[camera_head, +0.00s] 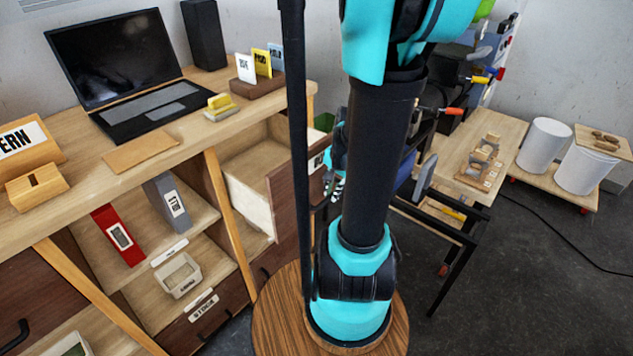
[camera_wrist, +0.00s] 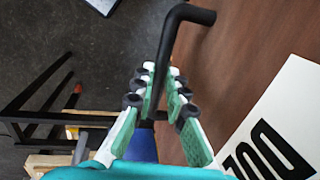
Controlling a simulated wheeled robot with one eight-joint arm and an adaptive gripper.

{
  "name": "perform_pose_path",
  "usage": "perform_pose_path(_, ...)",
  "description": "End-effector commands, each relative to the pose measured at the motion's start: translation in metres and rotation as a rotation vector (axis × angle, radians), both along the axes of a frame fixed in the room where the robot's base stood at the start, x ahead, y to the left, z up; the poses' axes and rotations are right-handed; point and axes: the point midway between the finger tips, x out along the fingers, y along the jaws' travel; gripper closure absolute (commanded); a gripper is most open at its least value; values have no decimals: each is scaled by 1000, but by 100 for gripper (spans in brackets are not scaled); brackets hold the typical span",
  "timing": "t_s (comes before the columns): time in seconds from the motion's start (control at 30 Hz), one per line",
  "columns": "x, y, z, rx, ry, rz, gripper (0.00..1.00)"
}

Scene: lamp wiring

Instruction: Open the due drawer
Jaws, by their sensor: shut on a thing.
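The drawer (camera_head: 284,200) with a dark brown front stands pulled out of the desk in the head view, its pale inside and side wall showing. A white label on its front is partly hidden by my arm. In the wrist view the brown drawer front (camera_wrist: 235,70) carries a white label (camera_wrist: 285,120) with large black letters, cut off by the frame edge. My gripper (camera_wrist: 166,82) is shut on the black bar handle (camera_wrist: 168,45), with green-padded fingers on both sides of it. In the head view my gripper is mostly hidden behind my arm.
The desk (camera_head: 200,130) bears a laptop (camera_head: 120,75), a speaker (camera_head: 204,35) and a card holder (camera_head: 257,84). Open shelves below hold a red binder (camera_head: 118,235) and a grey binder (camera_head: 168,200). A black-framed stand (camera_head: 450,228) is close on the right.

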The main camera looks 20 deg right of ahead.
Motion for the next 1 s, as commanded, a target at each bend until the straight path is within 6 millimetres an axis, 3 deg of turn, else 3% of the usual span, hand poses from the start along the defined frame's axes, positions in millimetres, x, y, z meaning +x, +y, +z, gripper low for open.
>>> perform_pose_path(0.3,-30,-18,0,-1,0,-2,100)
perform_pose_path(0.8,-34,-20,0,0,0,0,100)
perform_pose_path(0.83,-34,-20,0,0,0,0,84)
perform_pose_path(1.0,-34,-20,0,0,0,0,66)
